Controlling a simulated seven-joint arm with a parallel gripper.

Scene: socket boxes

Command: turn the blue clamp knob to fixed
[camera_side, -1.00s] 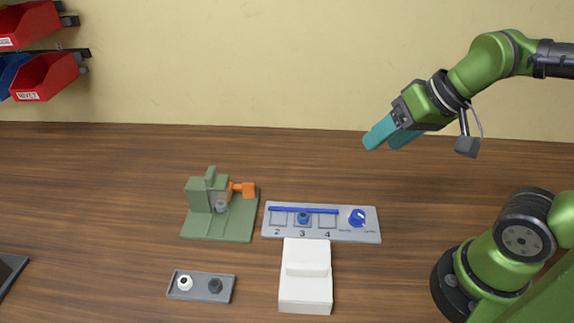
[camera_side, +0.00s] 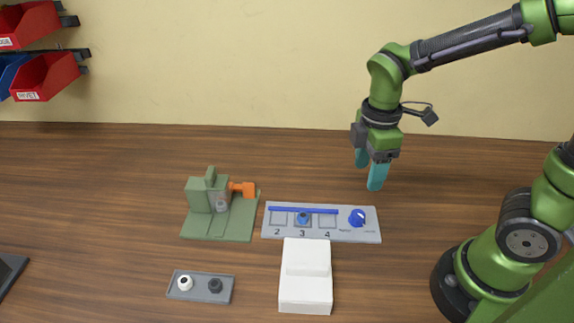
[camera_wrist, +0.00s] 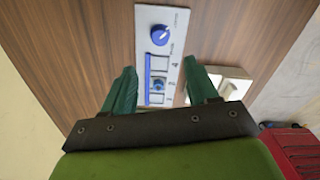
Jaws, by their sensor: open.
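The blue clamp knob (camera_side: 357,217) sits at the right end of the grey panel (camera_side: 370,235). It also shows in the wrist view (camera_wrist: 160,35), with a white pointer mark on its top; the labels beside it are too small to read surely. My gripper (camera_side: 369,178) points down above and behind the panel's right end, apart from the knob. Its teal fingers are open and empty. In the wrist view my gripper (camera_wrist: 160,80) has the panel between its fingers, with the knob ahead of them.
The panel has slots marked 2, 3 and 4, a blue bar (camera_side: 303,210) and a blue piece (camera_side: 303,218) at slot 3. A white block (camera_side: 306,290) stands in front. A green fixture (camera_side: 205,195) with an orange handle (camera_side: 245,189) is left. A small grey tray (camera_side: 200,296) holds two pieces.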

